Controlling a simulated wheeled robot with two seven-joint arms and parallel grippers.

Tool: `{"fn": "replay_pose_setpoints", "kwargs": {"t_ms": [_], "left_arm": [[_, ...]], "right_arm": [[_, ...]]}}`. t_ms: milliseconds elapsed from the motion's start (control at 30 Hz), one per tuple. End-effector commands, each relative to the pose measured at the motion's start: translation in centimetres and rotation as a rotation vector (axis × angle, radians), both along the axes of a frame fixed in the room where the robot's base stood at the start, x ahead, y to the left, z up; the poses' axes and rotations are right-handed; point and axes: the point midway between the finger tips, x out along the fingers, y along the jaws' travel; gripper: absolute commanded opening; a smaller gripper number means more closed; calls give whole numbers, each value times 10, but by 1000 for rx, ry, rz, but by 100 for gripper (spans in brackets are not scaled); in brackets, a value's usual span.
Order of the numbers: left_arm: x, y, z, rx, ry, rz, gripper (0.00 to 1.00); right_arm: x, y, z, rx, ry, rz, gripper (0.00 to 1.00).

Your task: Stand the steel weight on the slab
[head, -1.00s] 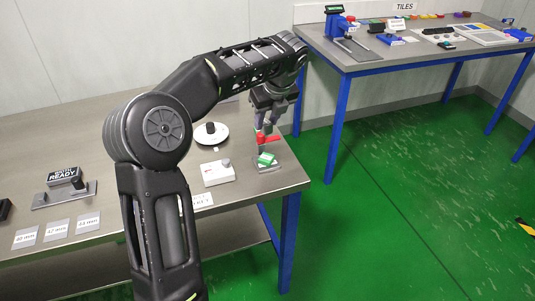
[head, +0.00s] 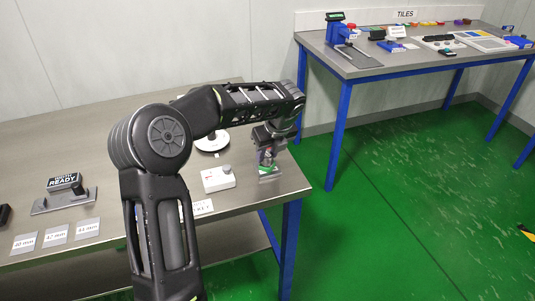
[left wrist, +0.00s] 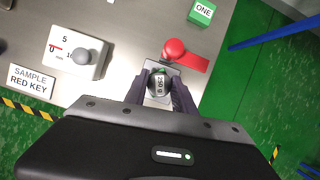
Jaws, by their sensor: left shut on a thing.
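The steel weight (left wrist: 159,84) is a small grey cylinder with a dark-lettered label, in the middle of the left wrist view. My left gripper (left wrist: 160,94) is shut on it, one finger on each side. In the head view my left gripper (head: 267,157) is low over the table's right corner. A flat grey plate (left wrist: 186,76), apparently the slab, lies under and around the weight. It also shows in the head view (head: 270,179). I cannot tell whether the weight touches it. My right gripper is not in view.
A red knob (left wrist: 174,49) with a red bar (left wrist: 195,60) sits close beside the weight. A green box marked ONE (left wrist: 201,12) stands farther off. A white dial box (head: 218,179) and a white disc (head: 212,142) are nearby. The table edge is close on the right.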

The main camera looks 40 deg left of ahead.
Motion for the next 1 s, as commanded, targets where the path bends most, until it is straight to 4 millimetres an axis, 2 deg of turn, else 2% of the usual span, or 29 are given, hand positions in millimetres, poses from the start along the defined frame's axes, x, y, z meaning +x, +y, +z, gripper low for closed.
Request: {"fn": "replay_pose_setpoints", "kwargs": {"t_ms": [367,400,667,1000], "left_arm": [[1,0,-4,1,-3,0,0],[0,0,-6,0,-2,1,32],[0,0,-5,0,-2,1,53],[0,-1,-1,0,-2,0,53]], "right_arm": [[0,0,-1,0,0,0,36],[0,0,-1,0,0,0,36],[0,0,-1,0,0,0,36],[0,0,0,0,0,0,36]]}}
